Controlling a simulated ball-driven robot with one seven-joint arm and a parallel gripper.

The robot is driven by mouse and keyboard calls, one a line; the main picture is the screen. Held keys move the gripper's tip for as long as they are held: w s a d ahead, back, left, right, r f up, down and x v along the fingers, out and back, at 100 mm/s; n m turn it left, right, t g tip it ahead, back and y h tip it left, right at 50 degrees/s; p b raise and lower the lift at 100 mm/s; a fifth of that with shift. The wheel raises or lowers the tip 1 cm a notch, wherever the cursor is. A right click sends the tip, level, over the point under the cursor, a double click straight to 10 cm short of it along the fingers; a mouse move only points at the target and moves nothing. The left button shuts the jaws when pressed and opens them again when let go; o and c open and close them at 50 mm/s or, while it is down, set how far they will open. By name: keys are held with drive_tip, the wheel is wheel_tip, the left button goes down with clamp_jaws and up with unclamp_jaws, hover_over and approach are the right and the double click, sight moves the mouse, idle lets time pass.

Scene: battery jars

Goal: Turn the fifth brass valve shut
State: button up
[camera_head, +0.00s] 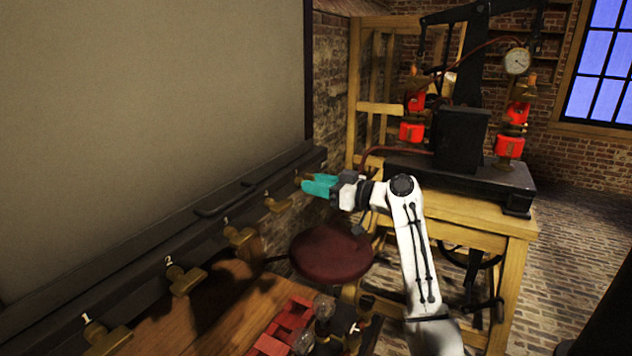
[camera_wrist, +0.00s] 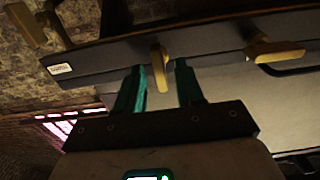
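Brass valves with lever handles sit in a row on a dark rail (camera_head: 150,253), with small numbers above them. The first (camera_head: 105,340), second (camera_head: 186,280), third (camera_head: 239,236) and fourth (camera_head: 278,205) are in plain view. The fifth valve (camera_head: 299,181) is at the far end, mostly hidden by my gripper (camera_head: 318,186). In the wrist view its brass handle (camera_wrist: 160,66) stands between the two teal fingers of my gripper (camera_wrist: 159,72). The fingers are apart, with a gap on each side of the handle. Another brass handle (camera_wrist: 275,50) is to the right.
A round dark-red stool (camera_head: 331,254) stands below my arm. A wooden bench (camera_head: 205,318) with red blocks (camera_head: 286,322) is in front of the rail. A wooden table with a black machine (camera_head: 460,180) stands at right.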

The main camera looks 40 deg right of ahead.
drive_tip(key=shift+w+a, duration=0.1)
drive_tip(key=shift+w, duration=0.15)
clamp_jaws()
idle(0.3)
